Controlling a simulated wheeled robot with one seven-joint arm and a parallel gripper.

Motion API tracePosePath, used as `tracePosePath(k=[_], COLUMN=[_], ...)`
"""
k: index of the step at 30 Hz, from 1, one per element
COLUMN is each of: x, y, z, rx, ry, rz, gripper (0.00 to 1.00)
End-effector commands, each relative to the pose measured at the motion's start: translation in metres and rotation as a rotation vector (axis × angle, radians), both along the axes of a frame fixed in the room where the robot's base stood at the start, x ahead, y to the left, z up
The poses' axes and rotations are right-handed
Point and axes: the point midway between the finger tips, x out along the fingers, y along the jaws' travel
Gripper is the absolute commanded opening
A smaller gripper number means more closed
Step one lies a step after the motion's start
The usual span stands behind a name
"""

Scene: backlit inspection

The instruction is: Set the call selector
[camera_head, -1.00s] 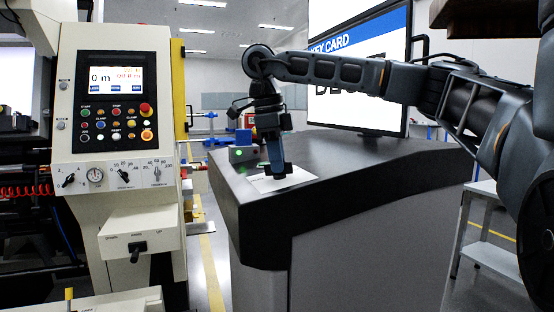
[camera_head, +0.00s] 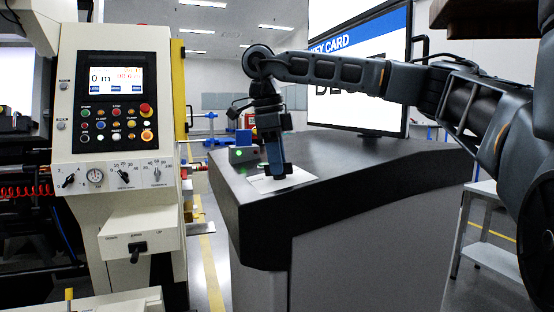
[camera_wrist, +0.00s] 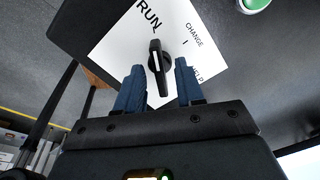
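The call selector is a black knob (camera_wrist: 155,58) on a white plate (camera_wrist: 118,48) marked RUN, CHANGE and HELP. In the wrist view the knob stands nearly upright in the picture, its upper end towards RUN. My gripper (camera_wrist: 160,66) is open, with one blue finger on each side of the knob. I see a gap beside the fingers and cannot tell whether either touches it. In the head view my gripper (camera_head: 278,174) points down over the white plate (camera_head: 297,180) on the dark console top, and hides the knob.
The dark console (camera_head: 380,165) has a green button (camera_wrist: 254,3) near the plate. A large screen (camera_head: 350,95) stands behind it. A machine control panel (camera_head: 112,105) with knobs is at the left, across a floor gap. The console top right of the plate is clear.

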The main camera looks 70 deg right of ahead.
Motion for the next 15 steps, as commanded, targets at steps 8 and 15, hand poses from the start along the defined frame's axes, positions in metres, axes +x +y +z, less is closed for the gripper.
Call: tracePosePath(k=[8,15], x=[0.004,0.008], y=[0.003,0.006], z=[0.028,0.064], rx=[-0.003,-0.001], ry=[-0.001,0.0], rz=[0.0,-0.001], gripper=[0.37,0.37])
